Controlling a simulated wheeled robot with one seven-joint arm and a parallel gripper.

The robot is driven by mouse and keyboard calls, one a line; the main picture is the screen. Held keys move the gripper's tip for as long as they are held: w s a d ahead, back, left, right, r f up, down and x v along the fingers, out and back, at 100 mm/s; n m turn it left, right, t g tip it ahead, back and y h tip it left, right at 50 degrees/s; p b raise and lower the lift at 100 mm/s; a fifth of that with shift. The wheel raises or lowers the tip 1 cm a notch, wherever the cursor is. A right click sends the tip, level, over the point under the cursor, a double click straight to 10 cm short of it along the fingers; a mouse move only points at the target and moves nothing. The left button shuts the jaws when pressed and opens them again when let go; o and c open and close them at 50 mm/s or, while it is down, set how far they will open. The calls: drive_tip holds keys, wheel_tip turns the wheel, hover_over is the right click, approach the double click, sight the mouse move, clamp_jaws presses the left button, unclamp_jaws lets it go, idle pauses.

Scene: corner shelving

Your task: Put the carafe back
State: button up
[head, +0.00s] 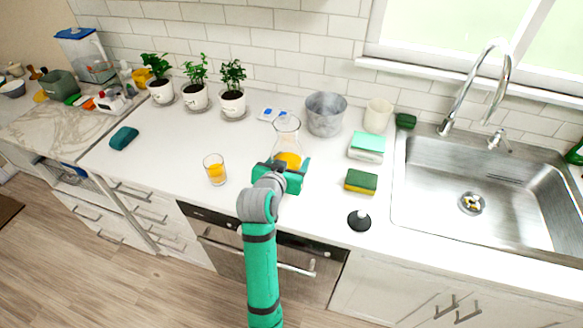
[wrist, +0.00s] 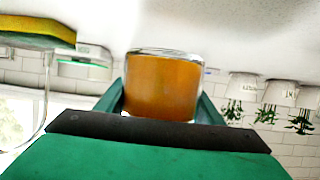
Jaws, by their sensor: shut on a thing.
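The carafe (head: 287,139) is clear glass with a narrow neck and orange liquid in its lower part. It stands upright over the white counter in the middle of the head view. My gripper (head: 286,165) is shut on its lower body, with one teal finger on each side. In the wrist view, which is upside down, the carafe's orange lower part (wrist: 162,85) fills the space between the fingers of my gripper (wrist: 162,108). I cannot tell whether its base touches the counter. A glass of orange drink (head: 215,170) stands apart to its left.
A grey metal pot (head: 326,114) stands close behind right of the carafe. A green-and-yellow sponge (head: 361,181), a sponge box (head: 367,147) and a black stopper (head: 359,220) are to the right, before the sink (head: 470,200). Potted plants (head: 233,98) stand at back left.

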drive_tip(key=shift+w+f, duration=0.35)
drive_tip(key=shift+f, duration=1.45)
drive_tip(key=shift+f, duration=0.1)
drive_tip(key=o, duration=1.8)
drive_tip(key=shift+f, duration=0.15)
drive_tip(key=shift+o, duration=0.2)
drive_tip(key=shift+r, duration=0.2)
drive_tip(key=v, duration=1.2)
